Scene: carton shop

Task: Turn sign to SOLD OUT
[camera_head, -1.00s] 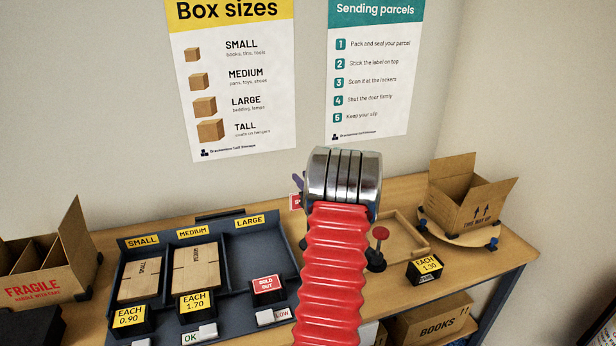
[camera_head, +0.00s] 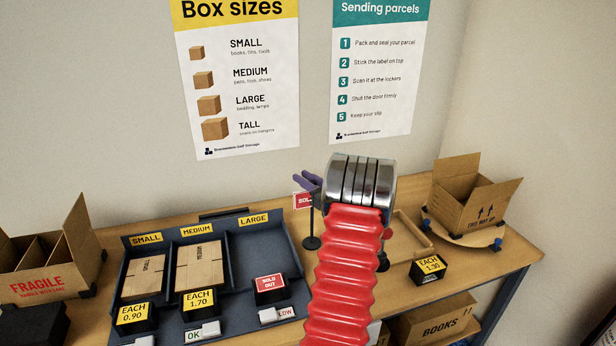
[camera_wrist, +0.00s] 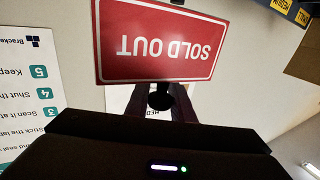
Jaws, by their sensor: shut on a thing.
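The red sign (camera_head: 303,201) stands on a thin black post on the bench, left of my arm; only "SOL" of its face shows in the head view, the rest hidden by my arm. In the wrist view the sign (camera_wrist: 160,42) shows its red SOLD OUT face, with the lettering upside down in the picture, slightly tilted. My gripper (camera_wrist: 160,98) is shut on the small black knob (camera_wrist: 160,97) at the sign's edge. The purple fingers of my gripper (camera_head: 309,181) also show in the head view, just above the sign.
A dark rack (camera_head: 262,243) holds flat cartons under SMALL and MEDIUM; LARGE is empty, with a small SOLD OUT block (camera_head: 270,288) in front. A wooden tray (camera_head: 405,240) lies right of my arm. An open carton (camera_head: 474,200) sits on a turntable, a FRAGILE carton (camera_head: 45,270) far left.

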